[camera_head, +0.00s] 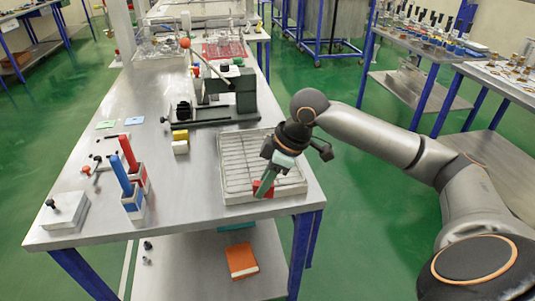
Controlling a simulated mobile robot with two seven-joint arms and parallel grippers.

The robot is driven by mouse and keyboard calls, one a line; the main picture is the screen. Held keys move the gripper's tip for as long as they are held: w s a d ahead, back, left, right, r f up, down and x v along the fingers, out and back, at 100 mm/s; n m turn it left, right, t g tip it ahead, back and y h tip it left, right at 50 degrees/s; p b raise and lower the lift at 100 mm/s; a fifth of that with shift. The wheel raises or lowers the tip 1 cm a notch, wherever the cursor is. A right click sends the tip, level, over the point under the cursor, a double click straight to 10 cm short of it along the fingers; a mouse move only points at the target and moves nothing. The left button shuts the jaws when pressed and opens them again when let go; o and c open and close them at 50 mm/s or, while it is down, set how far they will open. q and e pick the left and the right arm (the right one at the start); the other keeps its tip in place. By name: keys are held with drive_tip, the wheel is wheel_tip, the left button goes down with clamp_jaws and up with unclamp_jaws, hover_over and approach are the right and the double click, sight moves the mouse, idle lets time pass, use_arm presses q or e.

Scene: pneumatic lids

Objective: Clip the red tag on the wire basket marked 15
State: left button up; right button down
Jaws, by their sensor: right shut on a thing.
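The wire basket (232,165), a shallow rectangular grid tray, lies near the right front corner of the steel table. A small red tag (258,184) shows at the basket's front edge, partly hidden by my gripper. My right gripper (264,189) reaches down over the front part of the basket and is shut on the red tag. I cannot tell whether the tag touches the basket rim. No number on the basket can be read. My left gripper is not in view.
Holders with a blue stick (121,174) and a red stick (129,153) stand left. A grey block with a black knob (66,211) sits at the front left corner.

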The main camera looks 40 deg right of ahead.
drive_tip(key=s+a+f+m+h, duration=0.1)
drive_tip(key=s+a+f+m, duration=0.3)
drive_tip(key=f, duration=0.3)
drive_tip(key=s+a+f+m+t+h, duration=0.1)
drive_tip(key=s+a+f+m+h, duration=0.1)
drive_tip(key=s+a+f+m, duration=0.3)
wheel_tip(320, 180, down, 4)
drive_tip(key=shift+s+a+r+t, duration=0.3)
drive_tip(key=shift+s+a, duration=0.15)
drive_tip(key=shift+a, duration=0.4)
